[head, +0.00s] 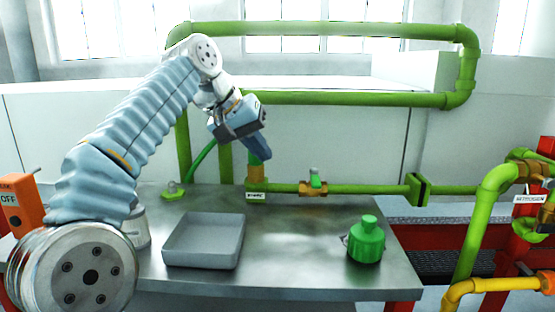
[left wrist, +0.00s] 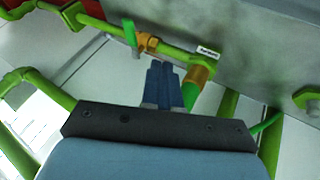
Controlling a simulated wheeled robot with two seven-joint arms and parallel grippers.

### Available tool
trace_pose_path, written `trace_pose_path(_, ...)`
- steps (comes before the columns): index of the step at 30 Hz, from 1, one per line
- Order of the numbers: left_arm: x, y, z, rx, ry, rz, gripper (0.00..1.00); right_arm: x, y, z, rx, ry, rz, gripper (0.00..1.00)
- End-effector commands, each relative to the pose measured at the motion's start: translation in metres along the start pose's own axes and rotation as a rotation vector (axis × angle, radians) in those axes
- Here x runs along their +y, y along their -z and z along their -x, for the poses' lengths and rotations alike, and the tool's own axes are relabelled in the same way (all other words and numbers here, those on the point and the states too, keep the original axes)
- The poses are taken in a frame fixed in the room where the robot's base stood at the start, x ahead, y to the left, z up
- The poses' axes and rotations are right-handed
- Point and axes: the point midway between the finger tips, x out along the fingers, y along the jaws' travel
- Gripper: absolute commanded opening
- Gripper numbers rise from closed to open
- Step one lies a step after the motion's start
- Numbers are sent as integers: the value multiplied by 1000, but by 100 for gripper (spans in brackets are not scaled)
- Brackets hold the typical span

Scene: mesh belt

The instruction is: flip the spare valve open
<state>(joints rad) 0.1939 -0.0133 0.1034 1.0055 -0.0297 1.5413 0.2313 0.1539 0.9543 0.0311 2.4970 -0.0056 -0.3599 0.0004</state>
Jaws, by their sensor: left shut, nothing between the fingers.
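A brass valve (head: 315,187) with a short green handle (head: 315,177) sits on the green pipe along the back of the table. The handle stands up from the body and looks crosswise to the pipe. In the left wrist view the valve body (left wrist: 147,43) and green handle (left wrist: 131,36) lie just beyond my fingertips. My left gripper (head: 262,157) points down, its blue fingers shut and empty, in front of the brass fitting (head: 255,178) left of the valve. The fingers (left wrist: 160,66) appear apart from the handle. My right gripper is out of view.
A grey tray (head: 205,262) and a green bottle (head: 366,240) stand on the metal table. A small white label (head: 256,196), too small to read, is by the fitting. Green pipes rise behind the gripper. Another pipe, labelled nitrogen (head: 530,199), stands at right. The table's middle is clear.

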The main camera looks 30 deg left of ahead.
Motion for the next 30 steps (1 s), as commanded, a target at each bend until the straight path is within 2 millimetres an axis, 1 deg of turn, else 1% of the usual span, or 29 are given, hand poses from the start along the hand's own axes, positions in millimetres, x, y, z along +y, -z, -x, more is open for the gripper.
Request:
trace_pose_path(1, -1, -2, -11, -3, 1, 0, 0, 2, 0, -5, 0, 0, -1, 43)
trace_pose_path(12, -1, -2, -88, -3, 0, 0, 0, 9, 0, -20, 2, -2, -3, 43)
trace_pose_path(13, 2, -1, -92, -3, -1, -1, 0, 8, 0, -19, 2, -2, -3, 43)
trace_pose_path(16, 19, 0, -96, -1, -2, -3, 0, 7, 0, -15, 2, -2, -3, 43)
trace_pose_path(21, 32, 0, -104, -1, -1, -2, 0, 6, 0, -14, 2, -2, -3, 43)
trace_pose_path(30, 35, 0, -106, 0, 0, 0, 0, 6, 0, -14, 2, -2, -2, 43)
